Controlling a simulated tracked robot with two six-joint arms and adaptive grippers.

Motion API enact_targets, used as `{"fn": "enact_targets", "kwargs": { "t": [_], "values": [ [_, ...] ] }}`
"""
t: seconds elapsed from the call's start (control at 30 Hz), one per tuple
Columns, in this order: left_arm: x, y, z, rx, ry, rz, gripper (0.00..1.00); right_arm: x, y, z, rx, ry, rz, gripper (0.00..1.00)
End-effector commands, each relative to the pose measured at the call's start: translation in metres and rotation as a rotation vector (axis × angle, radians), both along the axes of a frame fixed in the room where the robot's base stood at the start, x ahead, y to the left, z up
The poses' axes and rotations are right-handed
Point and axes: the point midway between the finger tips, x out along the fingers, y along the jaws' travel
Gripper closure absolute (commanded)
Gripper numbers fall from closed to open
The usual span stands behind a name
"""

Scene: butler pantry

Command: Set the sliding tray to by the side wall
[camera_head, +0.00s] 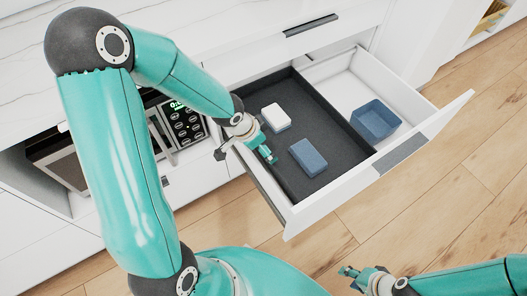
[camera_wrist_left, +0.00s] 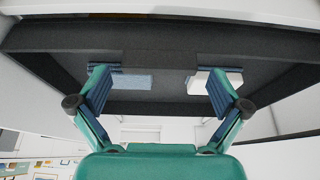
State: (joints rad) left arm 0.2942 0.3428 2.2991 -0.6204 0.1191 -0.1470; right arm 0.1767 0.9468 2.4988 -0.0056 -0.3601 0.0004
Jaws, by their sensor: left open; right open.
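The sliding tray (camera_head: 318,126) is a dark grey, shallow tray inside the open white drawer (camera_head: 300,219). It lies in the left part of the drawer, along the left side wall. A white block (camera_head: 276,117) and a blue-grey block (camera_head: 308,156) lie in it. My left gripper (camera_head: 266,140) is open at the tray's left edge, its fingers spread. In the left wrist view the tray (camera_wrist_left: 60,38) spans the frame, with a dark raised piece (camera_wrist_left: 160,60) between the open fingers; contact cannot be told. My right gripper (camera_head: 349,279) is open and empty, outside the drawer over the floor.
A blue open bin (camera_head: 375,121) stands in the drawer's right part, where the white floor (camera_head: 345,92) is otherwise bare. A microwave (camera_head: 180,122) is left of the drawer under the white counter (camera_head: 215,22). Wooden floor is clear in front and right.

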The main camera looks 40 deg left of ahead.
Motion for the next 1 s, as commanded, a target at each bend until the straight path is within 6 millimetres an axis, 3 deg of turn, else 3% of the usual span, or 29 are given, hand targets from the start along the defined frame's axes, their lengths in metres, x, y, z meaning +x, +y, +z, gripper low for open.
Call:
{"fn": "enact_targets", "kwargs": {
  "t": [0.1,0.43,0.9,1.0],
  "values": [
    [0.0027,-0.0016,-0.0091,-0.001,0.0,-0.001,0.0,0.0,0.0,-0.0077,0.0,0.0,0.0,0.56],
    [0.0034,-0.0016,-0.0096,0.0,0.0,0.001,0.0,0.0,0.0,-0.0077,0.0,0.0,0.0,0.56],
    [0.0032,-0.0014,-0.0096,0.0,0.001,0.001,0.77,0.0001,0.0,-0.0077,0.0,0.0,0.0,0.56],
    [0.0033,-0.0015,-0.0096,0.0,0.001,0.001,0.8,0.0,0.0,-0.0079,0.0,0.0,0.0,0.56]
  ]
}}
